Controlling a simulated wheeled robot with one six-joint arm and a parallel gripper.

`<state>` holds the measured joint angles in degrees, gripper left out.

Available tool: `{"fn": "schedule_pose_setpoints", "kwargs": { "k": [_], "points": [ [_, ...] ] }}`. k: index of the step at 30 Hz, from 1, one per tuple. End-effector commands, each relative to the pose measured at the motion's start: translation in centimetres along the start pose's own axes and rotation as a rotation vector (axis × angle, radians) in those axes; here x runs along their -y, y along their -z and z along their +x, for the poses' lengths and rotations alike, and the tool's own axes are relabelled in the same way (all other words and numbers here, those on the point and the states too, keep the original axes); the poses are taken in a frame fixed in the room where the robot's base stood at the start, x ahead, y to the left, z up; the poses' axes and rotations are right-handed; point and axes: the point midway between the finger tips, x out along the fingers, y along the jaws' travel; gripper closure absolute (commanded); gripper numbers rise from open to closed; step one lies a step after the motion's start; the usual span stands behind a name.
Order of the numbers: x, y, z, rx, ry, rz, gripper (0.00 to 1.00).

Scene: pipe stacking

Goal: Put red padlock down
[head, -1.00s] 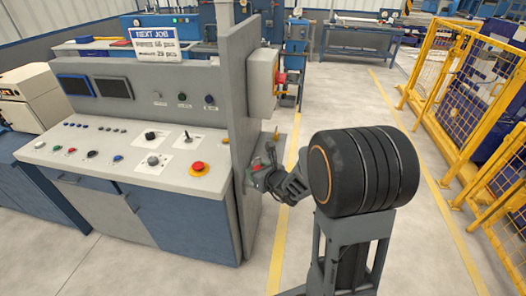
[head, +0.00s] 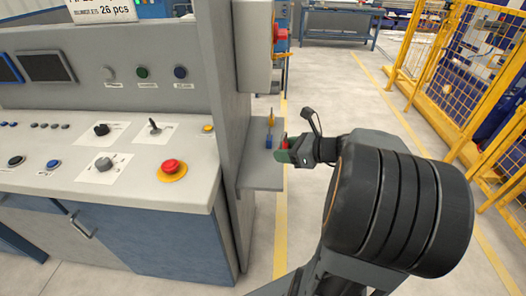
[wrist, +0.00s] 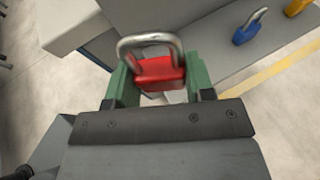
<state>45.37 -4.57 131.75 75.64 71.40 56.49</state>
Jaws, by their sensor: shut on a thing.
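The red padlock (wrist: 158,72) with a silver shackle sits between the green fingers of my gripper (wrist: 157,84) in the wrist view. My gripper is shut on it. In the head view my gripper (head: 284,154) is at the right edge of a small grey shelf (head: 258,178) on the side of the console, and only a little of the red padlock (head: 285,140) shows. I cannot tell whether the padlock touches the shelf.
The grey panel (head: 225,90) rises left of the shelf. A grey switch box (head: 255,45) hangs above it. Yellow fencing (head: 465,85) stands at the right.

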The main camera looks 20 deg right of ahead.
Motion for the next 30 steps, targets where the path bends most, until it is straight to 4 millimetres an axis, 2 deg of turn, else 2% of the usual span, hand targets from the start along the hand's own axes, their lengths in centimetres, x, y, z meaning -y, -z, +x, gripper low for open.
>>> {"fn": "schedule_pose_setpoints", "kwargs": {
  "k": [11, 15, 21, 30],
  "points": [
    [5.0, 1.4, 7.9, 0.000, -0.013, -0.003, 0.77],
    [6.3, 3.1, 10.2, 0.000, -0.010, 0.000, 0.77],
    [7.3, 4.3, 12.0, 0.001, -0.006, -0.002, 0.77],
    [8.0, 5.1, 13.1, 0.000, -0.005, -0.002, 0.77]
  ]
}}
